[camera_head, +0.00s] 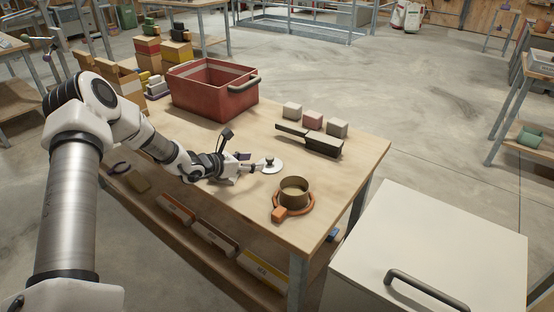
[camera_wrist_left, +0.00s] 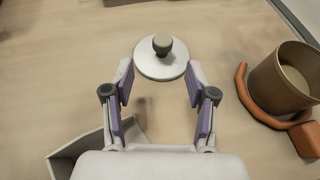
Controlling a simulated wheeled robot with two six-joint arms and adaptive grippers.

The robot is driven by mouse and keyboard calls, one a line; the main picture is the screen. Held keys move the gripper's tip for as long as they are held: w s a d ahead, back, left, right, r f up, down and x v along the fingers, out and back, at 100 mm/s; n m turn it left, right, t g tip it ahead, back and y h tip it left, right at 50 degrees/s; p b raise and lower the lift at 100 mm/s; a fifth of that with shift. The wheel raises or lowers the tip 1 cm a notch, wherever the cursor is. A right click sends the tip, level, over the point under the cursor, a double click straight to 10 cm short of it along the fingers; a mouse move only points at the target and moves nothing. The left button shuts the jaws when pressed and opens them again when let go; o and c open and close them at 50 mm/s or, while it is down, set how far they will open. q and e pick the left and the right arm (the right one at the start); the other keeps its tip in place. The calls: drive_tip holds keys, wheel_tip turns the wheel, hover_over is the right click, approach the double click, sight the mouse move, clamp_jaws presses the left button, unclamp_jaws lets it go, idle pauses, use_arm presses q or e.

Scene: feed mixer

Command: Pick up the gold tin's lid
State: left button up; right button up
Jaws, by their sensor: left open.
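The lid (camera_head: 274,167) is a pale disc with a small round knob, lying on the table. It also shows at the top middle of the left wrist view (camera_wrist_left: 160,62), just beyond my fingertips. My left gripper (camera_head: 256,166) is open and low over the table, with its fingers (camera_wrist_left: 158,82) pointing toward the lid, and nothing between the pads. The gold tin (camera_head: 294,191) stands open-topped on the table at the right, apart from the lid. It also shows in the left wrist view (camera_wrist_left: 282,78). My right gripper is not in view.
An orange ring-shaped piece with a block (camera_head: 279,214) surrounds the tin's base. A red crate (camera_head: 213,90) stands at the back left. Bare wood lies between lid and brush.

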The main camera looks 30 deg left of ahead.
sight(267, 160)
use_arm(q)
drive_tip(key=shift+w+d+f, duration=0.2)
drive_tip(key=shift+w+d, duration=0.2)
drive_tip(key=shift+w, duration=0.25)
drive_tip(key=x, duration=0.5)
drive_tip(key=shift+a+f+p, duration=0.1)
drive_tip(key=shift+p, duration=0.25)
drive_tip(key=shift+s, duration=0.15)
drive_tip(key=shift+c, duration=0.7)
clamp_jaws()
